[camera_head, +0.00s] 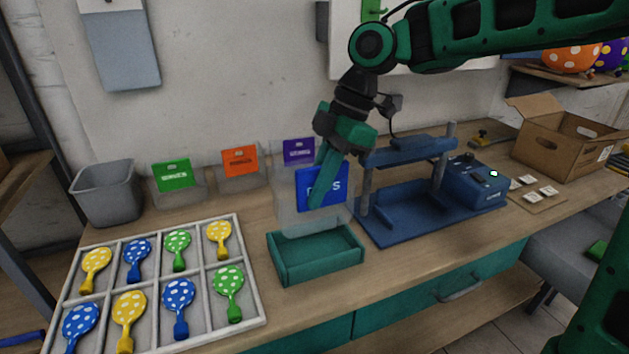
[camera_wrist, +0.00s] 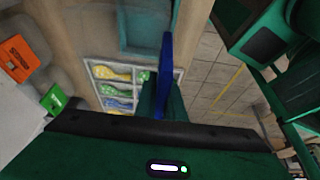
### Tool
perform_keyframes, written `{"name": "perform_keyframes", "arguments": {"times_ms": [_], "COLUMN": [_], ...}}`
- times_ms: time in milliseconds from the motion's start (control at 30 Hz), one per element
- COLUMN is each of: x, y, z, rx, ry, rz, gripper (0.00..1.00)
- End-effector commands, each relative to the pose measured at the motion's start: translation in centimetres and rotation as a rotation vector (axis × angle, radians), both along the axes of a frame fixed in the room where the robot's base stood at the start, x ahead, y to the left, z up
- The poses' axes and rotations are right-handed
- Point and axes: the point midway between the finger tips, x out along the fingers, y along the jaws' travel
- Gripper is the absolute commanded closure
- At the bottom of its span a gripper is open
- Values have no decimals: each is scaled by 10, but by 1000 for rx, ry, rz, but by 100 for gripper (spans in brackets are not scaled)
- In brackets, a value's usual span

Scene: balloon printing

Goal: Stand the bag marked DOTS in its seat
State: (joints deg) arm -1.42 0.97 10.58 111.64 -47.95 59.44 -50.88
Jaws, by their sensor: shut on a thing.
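The DOTS bag is clear with a blue header card (camera_head: 336,186). My gripper (camera_head: 320,192) is shut on this card, covering part of its lettering. The bag hangs upright, its lower edge near the back rim of a green open-topped tray (camera_head: 318,279); I cannot tell whether they touch. In the wrist view the card (camera_wrist: 165,75) shows edge-on at my gripper (camera_wrist: 163,95). Bags with green (camera_head: 172,175), orange (camera_head: 240,160) and purple (camera_head: 298,151) header cards stand in a row along the wall.
A blue press (camera_head: 410,222) stands close to the right of the held bag. A divided white tray (camera_head: 252,287) of dotted balloons lies front left. A grey bin (camera_head: 106,195) stands at left and a cardboard box (camera_head: 560,145) at far right.

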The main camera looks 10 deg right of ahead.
Motion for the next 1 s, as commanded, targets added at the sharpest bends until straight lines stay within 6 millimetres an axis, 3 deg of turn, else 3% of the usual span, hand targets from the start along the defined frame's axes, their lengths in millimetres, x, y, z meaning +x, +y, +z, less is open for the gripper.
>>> {"name": "perform_keyframes", "arguments": {"times_ms": [1000], "x": [0], "y": [-2], "z": [-76], "rx": [-1], "ry": [4], "rz": [-4], "gripper": [100]}}
